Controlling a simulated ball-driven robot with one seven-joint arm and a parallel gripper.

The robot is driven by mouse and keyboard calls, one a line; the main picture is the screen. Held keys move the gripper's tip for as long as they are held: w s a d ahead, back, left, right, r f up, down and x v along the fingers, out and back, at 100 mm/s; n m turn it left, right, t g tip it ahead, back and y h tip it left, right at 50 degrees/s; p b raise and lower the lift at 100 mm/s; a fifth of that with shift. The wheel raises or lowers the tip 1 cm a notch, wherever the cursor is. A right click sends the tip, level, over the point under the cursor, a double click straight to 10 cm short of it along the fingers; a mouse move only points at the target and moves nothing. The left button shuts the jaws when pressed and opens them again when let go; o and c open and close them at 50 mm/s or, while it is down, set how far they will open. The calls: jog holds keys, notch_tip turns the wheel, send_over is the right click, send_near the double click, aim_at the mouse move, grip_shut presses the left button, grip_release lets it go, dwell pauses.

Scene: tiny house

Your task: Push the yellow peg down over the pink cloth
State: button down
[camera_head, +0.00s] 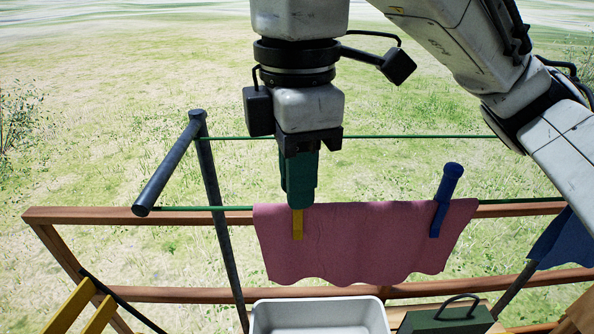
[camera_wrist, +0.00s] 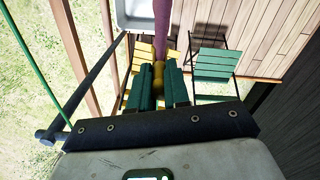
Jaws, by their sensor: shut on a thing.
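The pink cloth (camera_head: 360,242) hangs over the front green line in the head view. It shows edge-on as a narrow strip in the wrist view (camera_wrist: 162,28). My gripper (camera_head: 298,205) points straight down at the cloth's top left corner. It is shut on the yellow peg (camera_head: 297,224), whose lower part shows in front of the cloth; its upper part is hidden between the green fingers. In the wrist view the yellow peg (camera_wrist: 158,72) sits between the two fingertips, in line with the cloth. Whether the peg grips the cloth fully cannot be told.
A blue peg (camera_head: 446,200) stands tilted on the cloth's right side. A dark metal post (camera_head: 215,205) with a crossbar is left of the gripper. A white basin (camera_head: 320,316) and a green box (camera_head: 446,320) are below. A blue cloth (camera_head: 570,240) hangs at right.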

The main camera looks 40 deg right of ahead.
jog(key=shift+f, duration=0.15)
jog(key=c, duration=1)
grip_release()
notch_tip(320, 180, up, 10)
jog(key=shift+r, duration=0.25)
jog(key=shift+r+p, duration=3.4)
jog(key=shift+r, duration=1.75)
